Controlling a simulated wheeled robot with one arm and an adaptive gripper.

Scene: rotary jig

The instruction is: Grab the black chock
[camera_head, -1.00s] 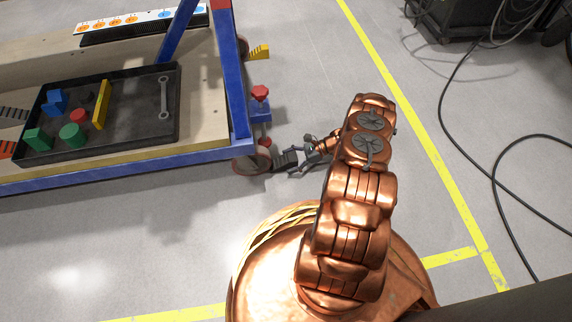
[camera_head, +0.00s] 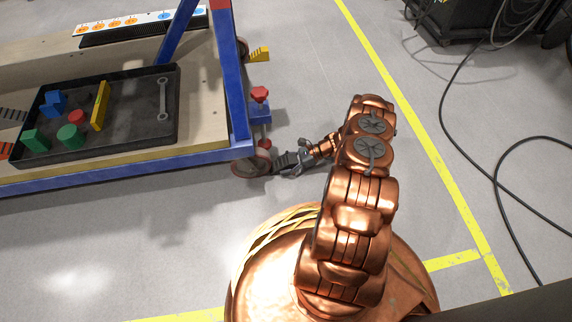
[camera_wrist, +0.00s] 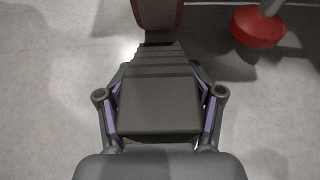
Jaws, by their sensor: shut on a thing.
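The black chock (camera_head: 282,161) is a ribbed wedge on the floor beside the cart's near right wheel (camera_head: 250,163). In the wrist view the chock (camera_wrist: 158,100) fills the middle, its thin ribbed end toward the wheel (camera_wrist: 157,12) and touching it or nearly so. My gripper (camera_head: 297,163) reaches it from the right; in the wrist view my gripper (camera_wrist: 158,88) has one finger against each side of the chock and is shut on it. The chock's underside is hidden.
The blue-framed cart (camera_head: 242,125) stands at left with a black tray (camera_head: 140,130) of coloured blocks and a wrench. A red knob (camera_head: 260,93) sticks out at the cart's side. A yellow chock (camera_head: 259,53) lies farther back. Floor to the right is clear up to the cables.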

